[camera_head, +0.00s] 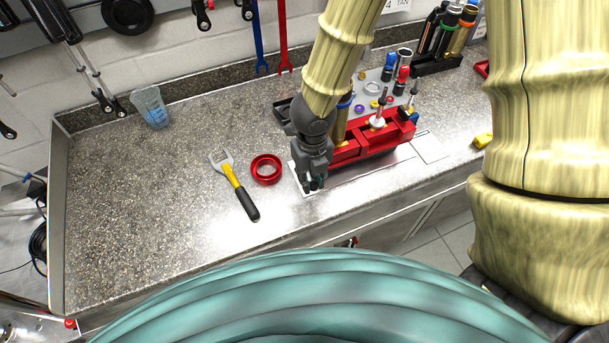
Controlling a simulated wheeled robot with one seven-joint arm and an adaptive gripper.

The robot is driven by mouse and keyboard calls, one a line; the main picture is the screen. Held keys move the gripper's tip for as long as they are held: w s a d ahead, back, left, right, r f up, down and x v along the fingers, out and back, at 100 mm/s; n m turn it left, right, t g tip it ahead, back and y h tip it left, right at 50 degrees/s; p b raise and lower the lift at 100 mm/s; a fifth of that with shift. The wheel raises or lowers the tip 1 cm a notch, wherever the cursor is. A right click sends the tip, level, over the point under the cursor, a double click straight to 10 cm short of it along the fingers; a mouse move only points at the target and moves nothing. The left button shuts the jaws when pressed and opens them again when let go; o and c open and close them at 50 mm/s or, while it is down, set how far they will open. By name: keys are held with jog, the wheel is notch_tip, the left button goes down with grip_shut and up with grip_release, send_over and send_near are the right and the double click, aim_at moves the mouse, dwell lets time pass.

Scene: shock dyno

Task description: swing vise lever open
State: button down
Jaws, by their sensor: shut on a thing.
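The red vise (374,142) stands on a pale plate near the bench's front edge, right of centre. My gripper (313,184) points down at the vise's left end, close to the bench front. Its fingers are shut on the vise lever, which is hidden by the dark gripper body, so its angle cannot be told. My arm covers part of the vise's left side and back.
A red ring (266,169) and an adjustable wrench (235,187) lie left of my gripper. A clear cup (150,107) stands at the back left. A grey tray (375,92) with small parts is behind the vise. The left bench is mostly clear.

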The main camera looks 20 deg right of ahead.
dwell(0.3)
jog(key=c, duration=1.4)
grip_release()
jog(key=shift+d, duration=0.1)
jog(key=shift+r, duration=0.1)
jog(key=shift+w+r, duration=0.1)
jog(key=shift+r, duration=0.5)
notch_tip(320, 180, up, 11)
jog(key=shift+f, duration=0.15)
